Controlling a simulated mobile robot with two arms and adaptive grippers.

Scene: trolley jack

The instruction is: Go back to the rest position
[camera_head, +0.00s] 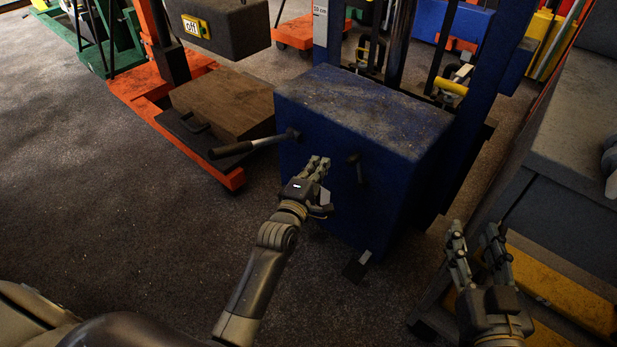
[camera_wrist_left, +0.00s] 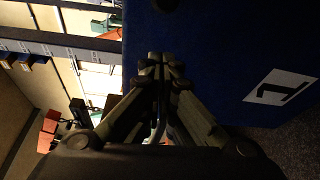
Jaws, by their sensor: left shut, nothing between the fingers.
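My left gripper (camera_head: 318,168) is shut and empty in front of the near face of the blue jack box (camera_head: 365,108). In the left wrist view its fingers (camera_wrist_left: 162,68) meet at the tips, with the blue box face (camera_wrist_left: 220,50) close ahead. I cannot tell whether they touch it. A lever with a dark grip (camera_head: 232,149) sticks out to the left of the box, just above and left of the gripper. A short dark knob (camera_head: 355,168) is on the face, right of the gripper. My right gripper (camera_head: 476,230) is open and empty at the lower right.
A grey bench (camera_head: 580,140) with a yellow lower beam (camera_head: 560,285) stands beside my right gripper. An orange-framed jack (camera_head: 150,100) with a brown box (camera_head: 225,102) stands at the upper left. The floor at left is clear.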

